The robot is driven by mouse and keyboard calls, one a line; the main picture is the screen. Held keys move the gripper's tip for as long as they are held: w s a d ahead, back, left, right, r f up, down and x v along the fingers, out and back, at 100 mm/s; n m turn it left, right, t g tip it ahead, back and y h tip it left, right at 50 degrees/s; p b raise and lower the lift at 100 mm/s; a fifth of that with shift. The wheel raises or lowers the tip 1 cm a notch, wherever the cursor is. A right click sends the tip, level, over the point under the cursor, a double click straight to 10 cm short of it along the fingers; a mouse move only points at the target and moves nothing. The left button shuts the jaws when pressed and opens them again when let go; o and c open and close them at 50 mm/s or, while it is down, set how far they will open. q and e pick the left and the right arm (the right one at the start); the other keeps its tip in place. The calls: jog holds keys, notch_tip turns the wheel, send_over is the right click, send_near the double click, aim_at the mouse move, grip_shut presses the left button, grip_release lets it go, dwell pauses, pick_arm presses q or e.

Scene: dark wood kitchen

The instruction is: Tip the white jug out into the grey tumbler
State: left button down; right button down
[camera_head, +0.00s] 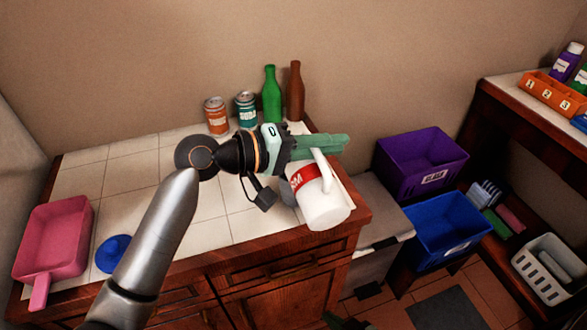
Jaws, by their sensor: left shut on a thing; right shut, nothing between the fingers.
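The white jug (323,207) has a red label and hangs at the counter's right end. My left gripper (325,148), with green fingers, is shut on the jug's handle. The jug looks tilted, and its mouth cannot be made out clearly. A grey shape (287,192) shows just left of the jug, partly hidden by the jug and my wrist. It may be the grey tumbler; whether the jug touches it, and what is inside, cannot be seen.
A green bottle (271,97), a brown bottle (295,95) and two cans (216,117) stand at the back of the tiled counter (133,168). A pink pan (55,238) and blue lid-like thing (112,254) lie left. Purple (420,162) and blue (447,228) bins stand right.

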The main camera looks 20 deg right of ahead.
pick_arm(q)
jog(key=shift+w+n+g+p, duration=0.3)
jog(key=shift+w+n+p, duration=0.3)
jog(key=shift+w+p, duration=0.05)
dwell(1.3)
